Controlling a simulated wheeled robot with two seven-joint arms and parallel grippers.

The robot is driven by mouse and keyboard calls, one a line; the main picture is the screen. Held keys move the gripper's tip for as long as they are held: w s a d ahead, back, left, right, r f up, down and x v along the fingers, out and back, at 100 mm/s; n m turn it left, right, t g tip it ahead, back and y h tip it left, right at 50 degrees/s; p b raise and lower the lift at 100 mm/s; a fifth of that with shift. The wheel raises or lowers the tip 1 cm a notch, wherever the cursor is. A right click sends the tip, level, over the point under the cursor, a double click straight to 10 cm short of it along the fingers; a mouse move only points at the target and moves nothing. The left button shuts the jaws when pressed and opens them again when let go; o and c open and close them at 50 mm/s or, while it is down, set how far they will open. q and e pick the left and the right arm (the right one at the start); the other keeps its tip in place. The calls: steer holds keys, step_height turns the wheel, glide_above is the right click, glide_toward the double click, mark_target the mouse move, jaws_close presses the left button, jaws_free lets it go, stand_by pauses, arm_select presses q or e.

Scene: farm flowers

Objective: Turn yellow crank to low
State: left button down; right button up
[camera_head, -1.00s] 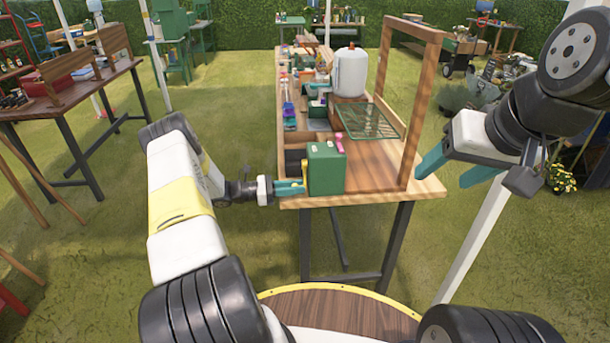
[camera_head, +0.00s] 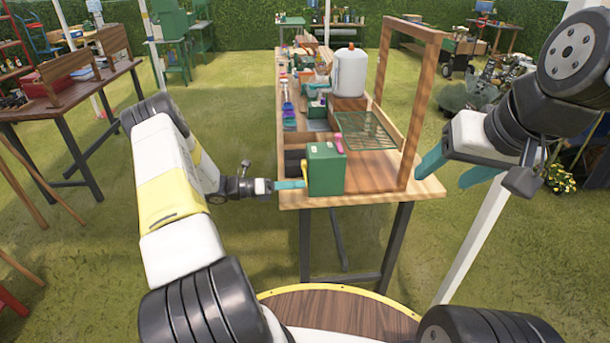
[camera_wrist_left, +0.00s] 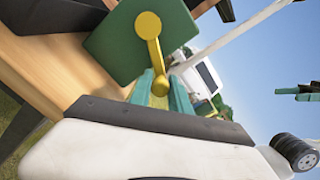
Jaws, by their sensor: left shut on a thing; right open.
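The green box (camera_head: 328,178) stands at the near left corner of the wooden bench. The yellow crank (camera_head: 305,174) is on its left face, mostly hidden in the head view. In the left wrist view, the yellow crank (camera_wrist_left: 152,48) has its hub on the green face, and its arm runs down to a knob between my teal fingers. My left gripper (camera_head: 290,184) is shut on the yellow crank at this knob; it also shows in the left wrist view (camera_wrist_left: 163,95). My right gripper (camera_head: 455,174) is open and empty, right of the bench. I see no readable low mark.
A pink handle (camera_head: 338,143) is on the far side of the box top. A green wire rack (camera_head: 366,131) and a wooden frame (camera_head: 417,105) stand behind and right of it. The bench (camera_head: 375,180) holds several items further back.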

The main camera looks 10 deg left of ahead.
arm_select(q)
steer(key=r+n, duration=0.2)
steer(key=shift+s+n, duration=0.3)
step_height(320, 180, up, 2)
steer(key=n, duration=0.3)
steer(key=shift+r+g, duration=0.25)
steer(key=shift+g, duration=0.15)
steer(key=n, duration=0.1)
steer(key=r+n, duration=0.1)
steer(key=shift+w+r+n, duration=0.25)
steer(key=shift+w+n, duration=0.05)
steer(key=shift+n, duration=0.1)
steer(key=shift+w+a+r+n, duration=0.1)
steer(key=shift+w+r+n, duration=0.15)
steer(key=shift+r+n, duration=0.25)
steer(key=shift+w+a+r+n, duration=0.1)
steer(key=shift+w+r+n, duration=0.15)
steer(key=shift+n, duration=0.45)
steer(key=c, duration=1.3)
jaws_free()
steer(key=shift+s+f, duration=0.1)
steer(key=shift+o, duration=0.2)
steer(key=v, duration=0.7)
steer(key=shift+a, duration=0.35)
